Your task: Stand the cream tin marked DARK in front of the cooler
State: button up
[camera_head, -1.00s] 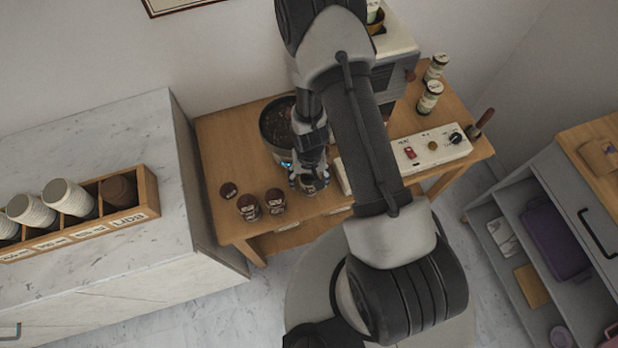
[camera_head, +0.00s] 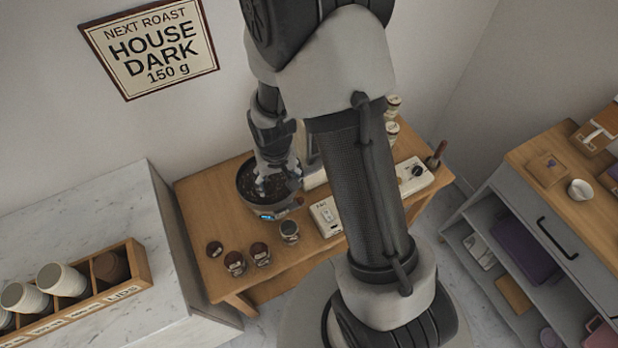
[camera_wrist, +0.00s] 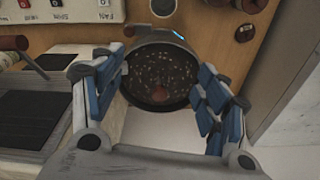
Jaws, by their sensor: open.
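The cooler (camera_head: 245,197) is a round dark pan of beans with a lit blue display on its front side; it also shows in the wrist view (camera_wrist: 128,78). A small pale tin with a dark top (camera_head: 289,231) stands upright on the table just in front of the cooler, apart from my gripper. Its label is too small to read. Its top appears at the upper edge of the wrist view (camera_wrist: 163,8). My gripper (camera_head: 274,186) is open and empty above the cooler; its spread fingers show in the wrist view (camera_wrist: 158,75).
Two dark tins (camera_head: 235,263) (camera_head: 260,253) and a dark round lid or tin (camera_head: 214,249) are left of the pale tin. A switch panel (camera_head: 326,216) is to its right. More cream tins (camera_head: 392,130) stand at the back right. A wall sign (camera_head: 152,47) reads HOUSE DARK 150 g.

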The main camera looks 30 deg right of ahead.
jog(key=s+r+n+t, duration=0.1)
jog(key=s+r, duration=0.4)
jog(key=r, duration=0.7)
jog(key=s+r+t, duration=0.1)
jog(key=s+r, duration=0.4)
jog(key=r, duration=0.6)
jog(key=s+r+n+t, duration=0.1)
jog(key=s+r, duration=0.3)
jog(key=s, duration=0.4)
jog(key=shift+s+r, duration=0.3)
jog(key=shift+r, duration=0.05)
jog(key=shift+a, duration=0.1)
